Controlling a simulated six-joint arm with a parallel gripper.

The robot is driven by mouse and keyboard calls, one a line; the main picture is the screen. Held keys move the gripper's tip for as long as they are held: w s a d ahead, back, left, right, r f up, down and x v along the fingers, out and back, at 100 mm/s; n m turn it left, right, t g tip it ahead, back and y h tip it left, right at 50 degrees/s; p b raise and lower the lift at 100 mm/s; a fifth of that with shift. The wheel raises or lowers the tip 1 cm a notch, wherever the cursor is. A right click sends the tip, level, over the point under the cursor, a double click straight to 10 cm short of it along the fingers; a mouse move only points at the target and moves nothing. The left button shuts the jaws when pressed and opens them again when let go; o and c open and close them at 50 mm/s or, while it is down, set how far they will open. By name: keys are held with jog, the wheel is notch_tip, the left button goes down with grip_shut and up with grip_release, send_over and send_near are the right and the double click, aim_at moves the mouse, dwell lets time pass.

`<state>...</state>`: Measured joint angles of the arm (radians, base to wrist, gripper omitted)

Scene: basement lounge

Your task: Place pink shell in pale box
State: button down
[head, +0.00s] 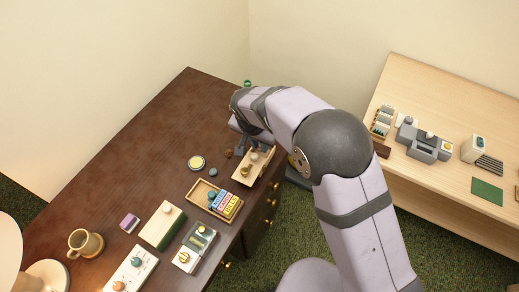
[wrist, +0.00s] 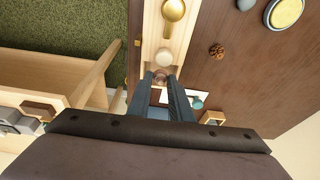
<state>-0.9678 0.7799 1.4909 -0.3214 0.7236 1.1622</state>
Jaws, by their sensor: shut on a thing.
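My gripper (wrist: 160,80) points down at the near end of a pale wooden box (wrist: 151,30). Its fingers are shut on a small pinkish-brown rounded thing, which looks like the pink shell (wrist: 159,76). I cannot tell whether the shell touches the box floor or is held just above it. The long, shallow pale box also shows in the head view (head: 241,179), at the desk's right edge below my gripper (head: 244,146). A cream round thing (wrist: 164,57) and a gold spoon-like thing (wrist: 173,10) lie in the box. My arm hides the shell in the head view.
A brown cone (wrist: 217,50), a grey stone (wrist: 245,4) and a round yellow-topped tin (head: 196,162) lie beside the box on the dark desk (head: 150,130). A wooden tray of coloured blocks (head: 207,185) is close by. The desk's back left is clear.

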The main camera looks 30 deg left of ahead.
aim_at(259, 149)
jog(key=shift+f+p, duration=0.35)
jog(key=shift+f, duration=1.5)
jog(key=shift+f, duration=0.1)
jog(key=shift+f, duration=0.15)
jog(key=c, duration=1.9)
grip_release()
jog(key=shift+o, duration=0.2)
jog(key=shift+r, duration=0.25)
jog(key=b+v, duration=0.2)
jog(key=v, duration=1)
